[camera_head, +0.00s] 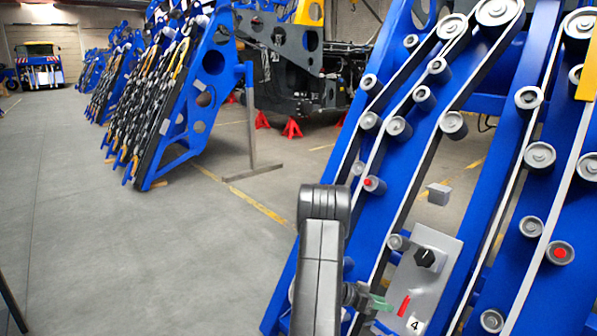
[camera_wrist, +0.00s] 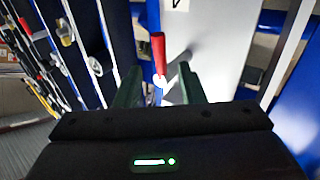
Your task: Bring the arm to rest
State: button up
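My arm, dark grey, rises from the bottom middle of the head view. Its gripper (camera_head: 380,303) points right toward a grey control panel (camera_head: 447,245). In the wrist view the two green fingers of my gripper (camera_wrist: 160,82) stand apart, with nothing clamped between them. A red lever handle (camera_wrist: 158,50) on a metal shaft shows just beyond and between the fingertips; whether they touch it I cannot tell. In the head view the red lever (camera_head: 403,305) is just right of the gripper, tilted. The panel carries a black knob (camera_head: 430,258) and a label 4 (camera_head: 414,324).
Blue chassis frames with rollers and belts (camera_head: 480,150) stand close on the right. A small grey block (camera_head: 439,193) shows above the panel. A blue frame with chains (camera_head: 180,100) and a metal post (camera_head: 251,120) stand further back. The grey floor (camera_head: 130,250) at left is clear.

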aim_at(400, 310)
jog(key=b+x, duration=0.1)
jog(key=x, duration=0.7)
jog(key=shift+d+f, duration=0.25)
jog(key=shift+d, duration=0.1)
jog(key=shift+s+a+f+n+b, duration=0.15)
jog(key=shift+n+b, duration=0.35)
jog(key=shift+b, duration=0.4)
jog(key=shift+s+d+r+n+t+h+b, duration=0.2)
jog(key=shift+n+t+h+b, duration=0.1)
jog(key=shift+n+b, duration=0.15)
jog(key=shift+s+d+r+n+t+h+b, duration=0.1)
jog(key=shift+r+n+t+h+b, duration=0.15)
jog(key=shift+n, duration=0.3)
